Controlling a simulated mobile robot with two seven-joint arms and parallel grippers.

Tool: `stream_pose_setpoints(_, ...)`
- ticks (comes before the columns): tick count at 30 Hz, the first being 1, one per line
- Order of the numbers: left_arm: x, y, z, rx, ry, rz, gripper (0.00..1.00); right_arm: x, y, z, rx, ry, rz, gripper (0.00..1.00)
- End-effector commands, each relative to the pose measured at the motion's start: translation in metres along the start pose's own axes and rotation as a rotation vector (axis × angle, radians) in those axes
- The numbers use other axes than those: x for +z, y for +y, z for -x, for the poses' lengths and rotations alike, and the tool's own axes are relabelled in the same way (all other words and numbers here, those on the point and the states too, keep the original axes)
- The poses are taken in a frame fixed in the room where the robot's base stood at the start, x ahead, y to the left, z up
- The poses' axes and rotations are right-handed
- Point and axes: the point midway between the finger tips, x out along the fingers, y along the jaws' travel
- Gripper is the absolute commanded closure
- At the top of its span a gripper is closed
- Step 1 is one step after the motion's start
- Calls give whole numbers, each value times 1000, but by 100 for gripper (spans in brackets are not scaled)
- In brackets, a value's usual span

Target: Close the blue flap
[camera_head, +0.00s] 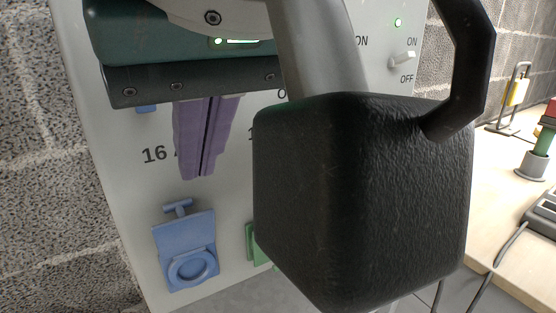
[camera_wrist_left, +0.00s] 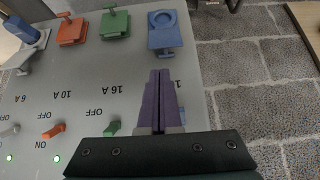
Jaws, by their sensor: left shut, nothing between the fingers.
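The blue flap (camera_head: 185,232) is on the lower left of a pale upright panel (camera_head: 130,190). It stands open, swung up with its T-shaped handle at the top. The round blue socket ring (camera_head: 193,269) is uncovered below it. The flap also shows in the left wrist view (camera_wrist_left: 165,38), just beyond my fingertips. My left gripper (camera_head: 195,178) has purple fingers, shut and empty, pointing down above the flap's handle. It also shows in the left wrist view (camera_wrist_left: 159,72). A gap shows between fingertips and flap; whether they touch the panel I cannot tell. My right gripper is not in view.
A green flap (camera_wrist_left: 115,26) and a red flap (camera_wrist_left: 72,32) sit beside the blue one. Switches (camera_wrist_left: 112,128) line the panel. The panel's middle is hidden in the head view. A wooden table (camera_head: 510,215) is at the right.

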Motion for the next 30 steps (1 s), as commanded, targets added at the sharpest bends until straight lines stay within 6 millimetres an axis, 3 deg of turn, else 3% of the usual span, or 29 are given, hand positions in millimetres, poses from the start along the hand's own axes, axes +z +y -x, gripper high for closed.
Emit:
stream_pose_setpoints(5, -1, -1, -17, -9, 14, 20, 100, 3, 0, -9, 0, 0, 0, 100)
stream_pose_setpoints(11, -1, -2, -54, -11, 13, 19, 100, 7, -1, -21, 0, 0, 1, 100)
stream_pose_setpoints(18, -4, -2, -88, -8, 15, 17, 100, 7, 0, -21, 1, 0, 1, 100)
stream_pose_setpoints(30, -4, -1, -99, -5, 15, 17, 100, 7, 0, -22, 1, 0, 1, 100)
